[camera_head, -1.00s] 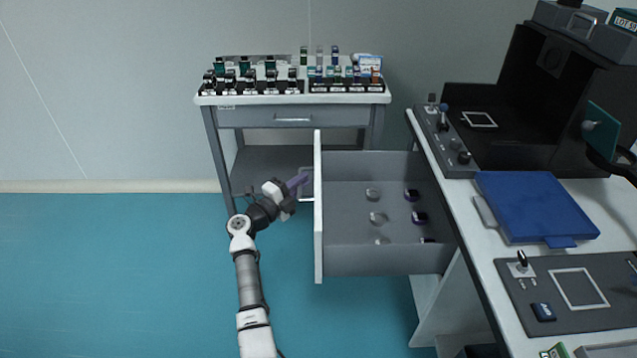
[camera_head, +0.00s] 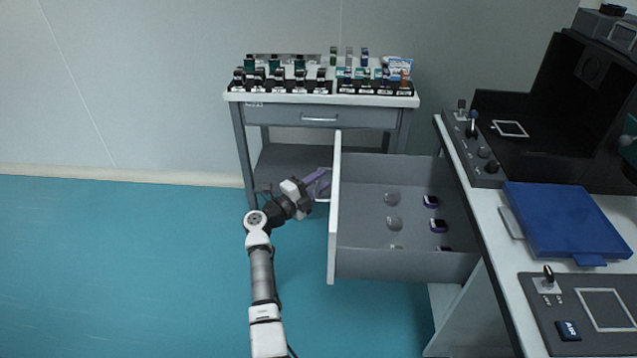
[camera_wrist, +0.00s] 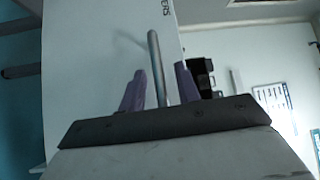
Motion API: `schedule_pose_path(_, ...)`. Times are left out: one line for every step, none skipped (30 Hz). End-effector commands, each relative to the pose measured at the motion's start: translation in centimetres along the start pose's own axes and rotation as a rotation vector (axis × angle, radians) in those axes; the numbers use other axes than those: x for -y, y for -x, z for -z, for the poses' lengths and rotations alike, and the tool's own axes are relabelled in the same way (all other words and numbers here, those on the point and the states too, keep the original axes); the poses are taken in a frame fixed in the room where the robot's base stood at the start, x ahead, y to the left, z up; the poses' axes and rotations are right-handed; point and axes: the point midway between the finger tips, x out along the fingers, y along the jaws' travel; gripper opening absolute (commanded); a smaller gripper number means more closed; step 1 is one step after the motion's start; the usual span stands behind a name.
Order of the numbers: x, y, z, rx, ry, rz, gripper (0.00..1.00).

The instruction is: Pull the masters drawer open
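The masters drawer (camera_head: 385,265) stands pulled out from the right bench, with several small round pieces lying inside. Its white front (camera_head: 334,215) faces left; the wrist view shows this white panel (camera_wrist: 90,60) with the letters "ERS" near its edge. The drawer's bar handle (camera_wrist: 157,65) stands out from the panel. My gripper (camera_head: 318,183) is at the handle, left of the drawer front. In the wrist view my purple fingers (camera_wrist: 159,85) sit on either side of the bar, with a visible gap on both sides, so the gripper is open around the handle.
A grey cart (camera_head: 320,118) with a shut drawer and several small items on top stands behind. The bench (camera_head: 490,230) at right carries a blue tray (camera_head: 565,220) and a dark instrument. Teal floor (camera_head: 120,270) to the left is clear.

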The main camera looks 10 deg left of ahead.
Motion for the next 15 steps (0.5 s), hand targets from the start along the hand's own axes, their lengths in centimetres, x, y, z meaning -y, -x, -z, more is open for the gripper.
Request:
schedule_pose_path(0.0, 0.0, 0.0, 0.000, 0.000, 0.000, 0.33)
schedule_pose_path(0.0, 0.1, 0.0, 0.001, 0.000, 0.000, 0.33)
schedule_pose_path(0.0, 0.3, 0.0, 0.001, 0.000, 0.001, 0.33)
schedule_pose_path(0.0, 0.5, -0.1, 0.002, 0.000, 0.001, 0.33)
schedule_pose_path(0.0, 0.8, -0.1, 0.002, 0.000, 0.001, 0.33)
schedule_pose_path(-0.1, 1.3, -0.1, 0.002, 0.001, 0.001, 0.33)
schedule_pose_path(-0.1, 1.8, -0.1, 0.002, 0.001, 0.001, 0.33)
schedule_pose_path(0.0, 2.4, -0.1, 0.004, 0.000, 0.001, 0.33)
schedule_pose_path(-0.1, 3.2, -0.1, 0.004, 0.000, 0.001, 0.33)
schedule_pose_path(-0.1, 3.8, -0.1, 0.005, 0.000, 0.001, 0.33)
schedule_pose_path(-0.1, 4.6, -0.2, 0.006, -0.001, 0.001, 0.33)
schedule_pose_path(-0.1, 5.5, -0.1, 0.005, -0.001, 0.001, 0.33)
schedule_pose_path(-0.1, 6.3, -0.1, 0.006, 0.000, 0.001, 0.33)
schedule_pose_path(-0.1, 6.9, -0.1, 0.005, 0.000, 0.001, 0.33)
schedule_pose_path(-0.1, 7.9, -0.1, 0.006, 0.000, 0.001, 0.33)
